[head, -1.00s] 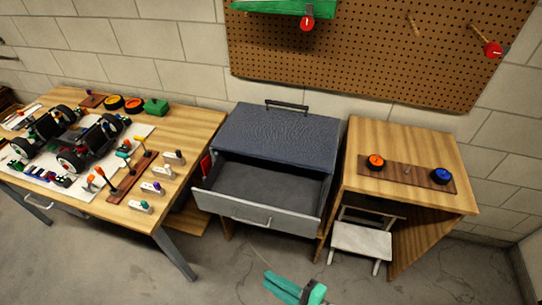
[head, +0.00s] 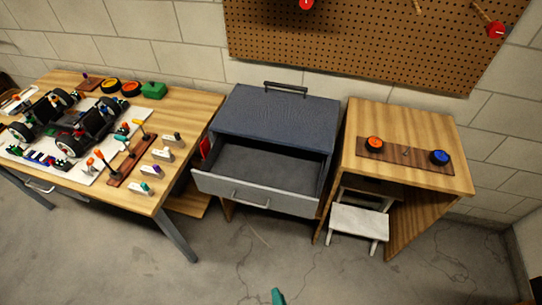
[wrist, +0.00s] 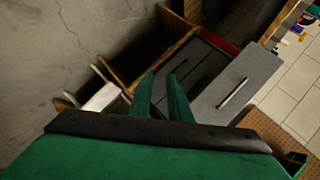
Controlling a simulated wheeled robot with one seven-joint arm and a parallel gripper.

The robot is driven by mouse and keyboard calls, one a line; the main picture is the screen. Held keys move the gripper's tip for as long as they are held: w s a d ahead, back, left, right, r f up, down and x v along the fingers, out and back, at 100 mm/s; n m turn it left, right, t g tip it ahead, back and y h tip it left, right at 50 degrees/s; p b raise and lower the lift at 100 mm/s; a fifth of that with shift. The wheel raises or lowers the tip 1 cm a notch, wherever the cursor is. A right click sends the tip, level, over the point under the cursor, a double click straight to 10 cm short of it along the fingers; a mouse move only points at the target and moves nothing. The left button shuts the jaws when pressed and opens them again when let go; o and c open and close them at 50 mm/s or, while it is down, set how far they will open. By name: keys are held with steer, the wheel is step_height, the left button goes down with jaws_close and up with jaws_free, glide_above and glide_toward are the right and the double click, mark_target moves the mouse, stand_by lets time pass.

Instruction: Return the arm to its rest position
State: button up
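My gripper (wrist: 162,96) shows in the wrist view with two green fingers apart and nothing between them. In the head view only a small teal part of my arm's end (head: 278,296) shows at the bottom edge, over the floor. The rest of the arm is out of the head view. The gripper is clear of the furniture in front of it. Beyond the fingers, the wrist view shows the open grey drawer (wrist: 236,88) at an angle.
The blue-grey cabinet (head: 275,112) has its drawer (head: 258,194) pulled out, with no objects visible inside. A workbench (head: 190,110) with a car and tools stands left. A wooden side table (head: 420,125) and white step stool (head: 358,222) stand right. The front floor is clear.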

steer(key=s+a+r+n+t, duration=0.1)
steer(key=s+r+n, duration=0.1)
steer(key=r, duration=0.3)
steer(key=s+r+n+t+h, duration=0.1)
steer(key=s+r+n+t, duration=0.1)
steer(key=r+n, duration=0.3)
steer(key=s+a+r+n+t+h, duration=0.1)
steer(key=s+r+n+t, duration=0.1)
steer(key=r, duration=0.5)
steer(key=shift+s+a+r+n, duration=0.25)
steer(key=shift+s+a+n, duration=0.05)
steer(key=shift+s+n, duration=0.65)
